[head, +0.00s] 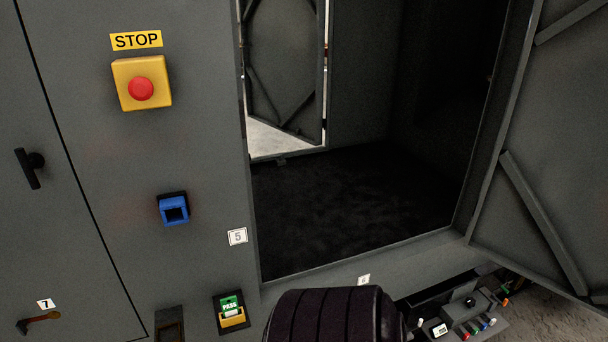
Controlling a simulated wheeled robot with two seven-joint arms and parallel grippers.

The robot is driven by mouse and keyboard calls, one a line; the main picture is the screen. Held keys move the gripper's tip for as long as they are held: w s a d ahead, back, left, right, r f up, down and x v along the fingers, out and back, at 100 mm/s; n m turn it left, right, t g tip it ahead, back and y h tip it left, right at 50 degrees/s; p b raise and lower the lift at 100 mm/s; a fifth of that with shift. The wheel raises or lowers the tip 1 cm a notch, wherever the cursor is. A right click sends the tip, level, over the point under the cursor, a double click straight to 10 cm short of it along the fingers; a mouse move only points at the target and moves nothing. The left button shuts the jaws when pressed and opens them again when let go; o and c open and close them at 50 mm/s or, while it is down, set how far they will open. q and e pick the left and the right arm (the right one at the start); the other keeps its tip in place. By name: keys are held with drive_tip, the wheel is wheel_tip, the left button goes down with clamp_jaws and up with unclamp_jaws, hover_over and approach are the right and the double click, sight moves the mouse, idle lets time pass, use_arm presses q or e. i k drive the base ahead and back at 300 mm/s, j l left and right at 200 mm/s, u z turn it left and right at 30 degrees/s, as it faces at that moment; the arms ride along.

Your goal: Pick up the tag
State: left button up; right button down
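The tag (229,304) is a small green and white card reading PASS. It sits upright in a yellow-fronted holder (233,321) on a dark backing, low on the grey enclosure front, below the label 5. The holder's front covers the tag's lower part. Neither of my grippers is in the head view, so their state and distance from the tag do not show.
A yellow box with a red stop button (141,89) and a blue square frame (174,209) are on the panel. The doorway at right is open, its door (550,150) swung outward. A tray of small parts (470,312) lies at lower right.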

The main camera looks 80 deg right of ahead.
sight(230, 307)
drive_tip(key=z, duration=1.85)
